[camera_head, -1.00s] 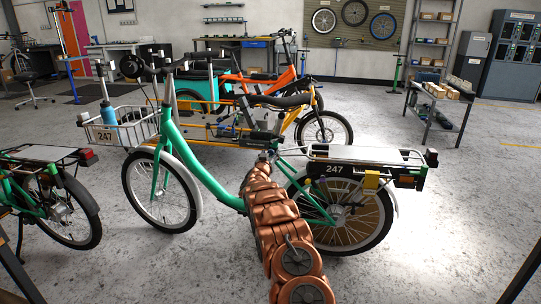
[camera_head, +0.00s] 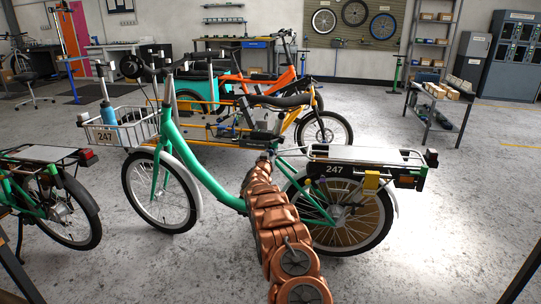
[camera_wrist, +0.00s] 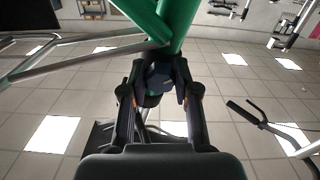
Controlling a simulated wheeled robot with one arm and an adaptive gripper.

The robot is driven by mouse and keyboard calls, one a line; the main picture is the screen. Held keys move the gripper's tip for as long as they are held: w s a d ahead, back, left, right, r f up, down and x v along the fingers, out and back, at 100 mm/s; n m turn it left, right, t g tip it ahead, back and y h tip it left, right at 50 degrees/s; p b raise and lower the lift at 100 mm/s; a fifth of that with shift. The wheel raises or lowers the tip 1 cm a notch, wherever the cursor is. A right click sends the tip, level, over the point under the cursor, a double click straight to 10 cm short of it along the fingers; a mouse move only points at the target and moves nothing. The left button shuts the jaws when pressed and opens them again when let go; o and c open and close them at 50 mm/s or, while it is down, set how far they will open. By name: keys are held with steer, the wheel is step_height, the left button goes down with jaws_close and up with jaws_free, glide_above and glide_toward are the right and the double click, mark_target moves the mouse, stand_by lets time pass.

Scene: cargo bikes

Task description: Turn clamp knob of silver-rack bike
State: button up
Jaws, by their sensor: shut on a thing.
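The green bike (camera_head: 190,165) with the silver rack (camera_head: 365,153) and a 247 plate stands upright in the middle of the head view. Its seat post area is where my arm ends, near the frame below the saddle (camera_head: 280,101). In the wrist view, my gripper (camera_wrist: 163,98) has its two dark fingers closed around a small dark clamp knob (camera_wrist: 160,78), just under the green frame tube (camera_wrist: 178,22). The fingers partly cover the knob. In the head view, the knob and fingertips are too small and hidden to make out.
Another green bike (camera_head: 52,200) stands at the left edge. A yellow and orange cargo bike (camera_head: 295,125) stands close behind. A small bench with boxes (camera_head: 436,100) is at the right. The floor at the front right is clear.

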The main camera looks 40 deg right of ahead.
jaws_close()
steer(key=shift+m, duration=0.3)
steer(key=m, duration=0.3)
steer(key=shift+m+b, duration=0.3)
steer(key=shift+b, duration=0.1)
steer(key=m+b, duration=0.2)
steer(key=m, duration=0.2)
steer(key=shift+m, duration=0.4)
steer(key=o, duration=0.7)
jaws_free()
